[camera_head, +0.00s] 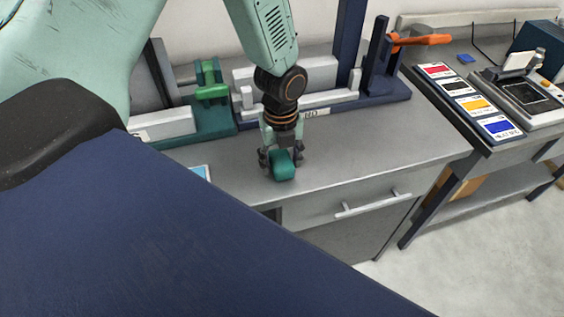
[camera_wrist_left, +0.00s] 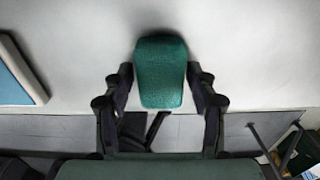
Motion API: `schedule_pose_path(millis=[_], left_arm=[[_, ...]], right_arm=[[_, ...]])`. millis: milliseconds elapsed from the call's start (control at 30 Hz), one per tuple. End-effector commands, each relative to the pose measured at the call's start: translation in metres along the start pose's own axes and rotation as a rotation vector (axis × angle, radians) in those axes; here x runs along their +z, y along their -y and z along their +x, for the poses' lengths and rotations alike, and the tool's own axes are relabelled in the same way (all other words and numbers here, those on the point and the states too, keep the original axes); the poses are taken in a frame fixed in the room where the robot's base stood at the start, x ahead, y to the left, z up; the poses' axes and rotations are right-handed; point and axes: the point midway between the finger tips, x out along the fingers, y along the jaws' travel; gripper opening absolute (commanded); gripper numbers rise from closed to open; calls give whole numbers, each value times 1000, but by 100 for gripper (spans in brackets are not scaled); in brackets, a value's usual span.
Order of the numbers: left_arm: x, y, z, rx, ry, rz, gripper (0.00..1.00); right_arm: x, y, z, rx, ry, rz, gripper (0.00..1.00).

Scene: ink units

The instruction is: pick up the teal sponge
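The teal sponge (camera_head: 284,168) is a small rounded block near the front edge of the grey worktop. In the left wrist view the sponge (camera_wrist_left: 161,72) sits upright between the fingers, centred. My left gripper (camera_head: 282,160) points down over it, with one finger against each side. Whether the sponge's underside touches the worktop is hidden. My right gripper is not in view.
Behind the gripper stand a green clamp-like fixture (camera_head: 210,85) and pale blocks on a dark base. A drawer with a handle (camera_head: 373,204) is below the front edge. A right-hand bench holds ink colour cards (camera_head: 468,104). The worktop (camera_head: 385,145) right of the sponge is clear.

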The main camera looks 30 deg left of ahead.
Motion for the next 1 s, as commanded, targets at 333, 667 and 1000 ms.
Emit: schedule_pose_path(millis=[333,667,1000], left_arm=[[2,3,0,1,0,1,25],[2,3,-7,-1,1,1,23],[2,4,-69,-4,3,-1,23]], right_arm=[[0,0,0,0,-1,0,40],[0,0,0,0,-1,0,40],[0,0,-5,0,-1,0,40]])
